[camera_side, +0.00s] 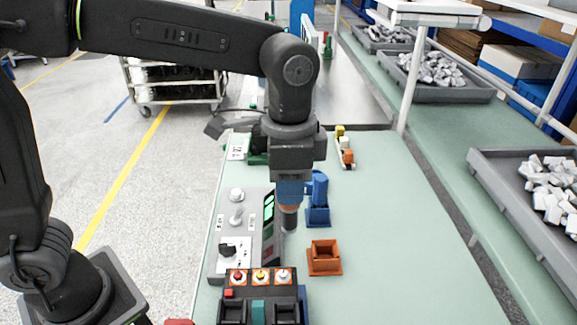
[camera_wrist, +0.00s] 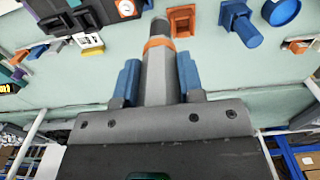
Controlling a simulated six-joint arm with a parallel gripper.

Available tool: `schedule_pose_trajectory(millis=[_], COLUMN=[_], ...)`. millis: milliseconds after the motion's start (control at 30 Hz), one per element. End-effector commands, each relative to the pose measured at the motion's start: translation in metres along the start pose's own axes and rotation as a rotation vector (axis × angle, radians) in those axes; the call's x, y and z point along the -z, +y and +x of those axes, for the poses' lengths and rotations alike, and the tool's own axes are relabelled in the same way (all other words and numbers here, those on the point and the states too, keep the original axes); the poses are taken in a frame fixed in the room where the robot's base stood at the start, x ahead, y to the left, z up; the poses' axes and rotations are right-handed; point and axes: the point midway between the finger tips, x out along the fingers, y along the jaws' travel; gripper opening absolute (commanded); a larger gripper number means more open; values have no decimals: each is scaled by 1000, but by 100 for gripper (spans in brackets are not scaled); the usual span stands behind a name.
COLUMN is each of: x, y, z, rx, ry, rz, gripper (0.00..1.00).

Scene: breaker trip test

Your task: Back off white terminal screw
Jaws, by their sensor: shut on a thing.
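The white terminal screw (camera_side: 283,275) sits at the right end of a row with a yellow and a red screw, on the dark terminal block (camera_side: 262,291) at the near edge in the side view. In the wrist view, a round white screw in an orange surround (camera_wrist: 126,8) shows at the top edge. My gripper (camera_side: 289,195) is shut on a grey driver-like tool (camera_side: 290,219) with an orange band. The tool (camera_wrist: 158,75) lies between the blue fingers in the wrist view. Its tip is apart from the screw, above and behind the block.
An empty orange square socket (camera_side: 324,258) stands right of the block. A blue holder (camera_side: 318,214) is behind it. A grey panel (camera_side: 238,232) with knobs and a green display stands left. Small coloured blocks (camera_side: 345,148) lie farther back. The right of the bench is clear.

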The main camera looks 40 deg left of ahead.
Motion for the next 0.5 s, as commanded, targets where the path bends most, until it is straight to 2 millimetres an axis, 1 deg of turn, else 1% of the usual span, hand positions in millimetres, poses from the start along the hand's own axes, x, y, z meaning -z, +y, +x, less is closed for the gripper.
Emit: schedule_pose_trajectory(millis=[33, 100, 200, 300, 500], x=[-2, -6, -10, -12, -12], y=[16, 33, 48, 54, 55], z=[-8, -14, -20, -23, -23], rx=[2, 1, 1, 1, 0], ry=[5, 4, 3, 2, 1], rz=[7, 6, 2, 0, -3], gripper=[12, 12, 12, 12, 12])
